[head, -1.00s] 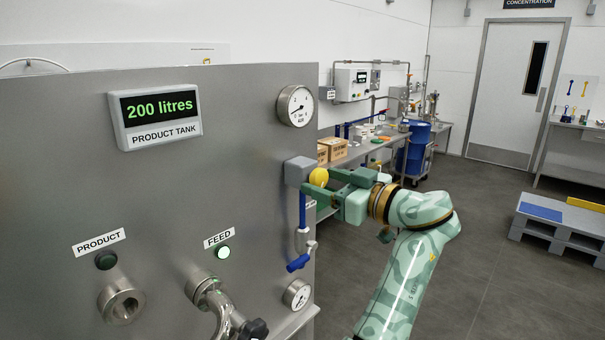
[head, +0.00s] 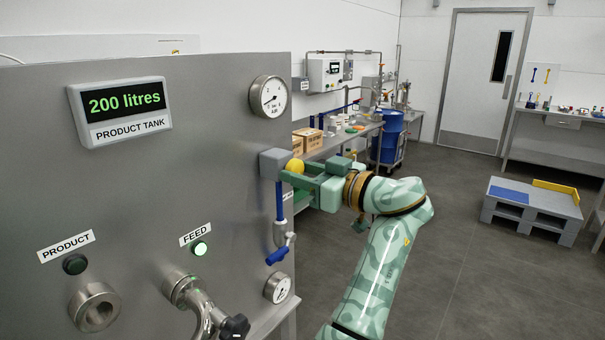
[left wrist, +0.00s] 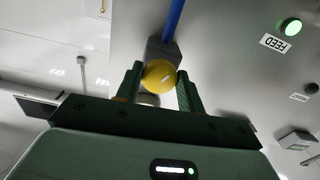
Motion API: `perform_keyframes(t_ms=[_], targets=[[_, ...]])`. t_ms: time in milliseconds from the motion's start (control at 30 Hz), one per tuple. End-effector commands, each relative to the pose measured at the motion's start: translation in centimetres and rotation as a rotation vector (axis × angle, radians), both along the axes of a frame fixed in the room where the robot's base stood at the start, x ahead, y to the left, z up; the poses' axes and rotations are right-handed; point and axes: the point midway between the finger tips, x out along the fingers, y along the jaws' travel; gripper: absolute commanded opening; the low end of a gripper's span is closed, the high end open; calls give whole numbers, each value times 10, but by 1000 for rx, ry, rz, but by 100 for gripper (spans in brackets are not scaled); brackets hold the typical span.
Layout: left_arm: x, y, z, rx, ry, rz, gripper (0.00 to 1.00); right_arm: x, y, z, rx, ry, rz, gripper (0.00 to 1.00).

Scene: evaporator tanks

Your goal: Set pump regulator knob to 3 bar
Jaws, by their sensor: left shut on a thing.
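The yellow regulator knob (head: 294,166) sits on the right side of a grey regulator block (head: 273,164) on the steel panel. My left gripper (head: 291,175) reaches in from the right and is shut on the knob. In the left wrist view the yellow knob (left wrist: 159,75) lies between the two green fingers (left wrist: 158,88), with a pale mark on its face. A round gauge (head: 269,96) is above the block; its needle reading is too small to tell. My right gripper is not in view.
A blue-handled valve (head: 278,255) hangs below the block on a blue pipe, near my gripper. A lit green FEED lamp (head: 200,248) and a pipe elbow (head: 195,300) are to the left. Open floor lies right of my arm.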

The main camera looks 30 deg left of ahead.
Motion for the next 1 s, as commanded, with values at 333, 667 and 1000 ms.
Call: perform_keyframes(t_ms=[333, 667, 1000], targets=[[0, 1, 1, 32, 230, 0, 15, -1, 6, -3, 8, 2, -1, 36], [-1, 0, 2, 64, 447, 0, 15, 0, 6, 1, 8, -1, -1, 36], [-1, 0, 2, 78, 549, 0, 15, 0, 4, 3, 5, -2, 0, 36]])
